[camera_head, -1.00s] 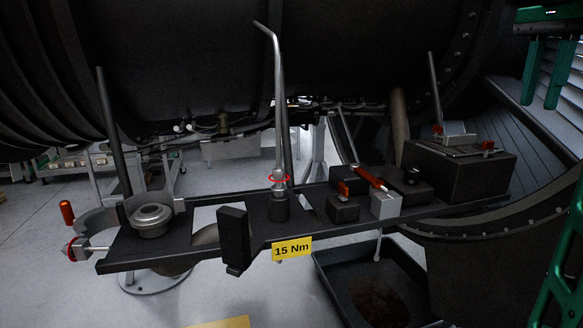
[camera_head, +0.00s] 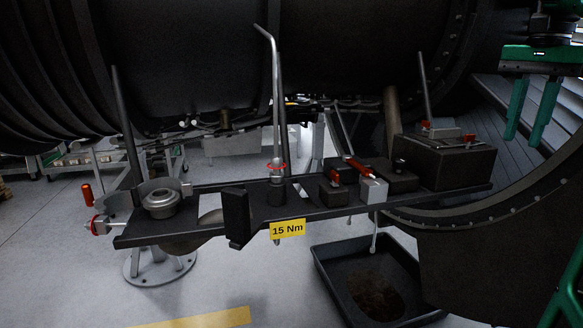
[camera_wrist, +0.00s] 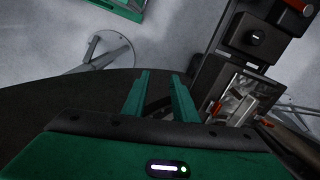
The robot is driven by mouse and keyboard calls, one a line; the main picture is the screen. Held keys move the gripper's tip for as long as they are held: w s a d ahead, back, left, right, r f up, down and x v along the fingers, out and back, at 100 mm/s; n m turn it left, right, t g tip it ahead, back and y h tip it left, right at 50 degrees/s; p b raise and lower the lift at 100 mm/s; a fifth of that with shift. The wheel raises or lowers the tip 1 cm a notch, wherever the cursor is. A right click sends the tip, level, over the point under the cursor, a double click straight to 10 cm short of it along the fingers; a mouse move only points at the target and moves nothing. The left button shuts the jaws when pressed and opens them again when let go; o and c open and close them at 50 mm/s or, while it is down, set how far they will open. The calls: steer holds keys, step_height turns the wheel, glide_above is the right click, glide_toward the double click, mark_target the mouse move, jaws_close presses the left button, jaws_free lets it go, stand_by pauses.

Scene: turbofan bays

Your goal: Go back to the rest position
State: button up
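My gripper (camera_head: 531,112) hangs at the upper right of the head view, with its two green fingers apart and nothing between them. It is in front of the engine's curved flank, to the right of the tool shelf (camera_head: 330,208) and apart from it. In the wrist view my gripper (camera_wrist: 158,98) also shows two spread green fingers with an empty gap, and the shelf's right-hand parts lie beyond them to the right.
The shelf carries a grey ring-shaped part (camera_head: 160,203), an upright bent rod (camera_head: 275,95), red-handled clamps and a dark box (camera_head: 445,163). A yellow "15 Nm" label (camera_head: 287,229) is on its front. A black drip tray (camera_head: 330,262) lies on the floor. Open floor is front left.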

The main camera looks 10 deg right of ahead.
steer(key=s+a+f+n, duration=0.3)
steer(key=s+a+f, duration=0.1)
steer(key=f, duration=0.6)
steer(key=s+a+f+n, duration=0.2)
steer(key=s+a+f, duration=0.3)
steer(key=f, duration=0.6)
steer(key=s+a+f+n, duration=0.3)
steer(key=s+a+f, duration=0.1)
steer(key=f, duration=0.7)
steer(key=shift+s+a+n, duration=0.15)
steer(key=shift+s+n, duration=0.15)
steer(key=shift+s, duration=0.4)
steer(key=shift+r, duration=0.1)
steer(key=shift+w+f, duration=0.25)
steer(key=shift+w, duration=0.4)
steer(key=shift+s, duration=0.1)
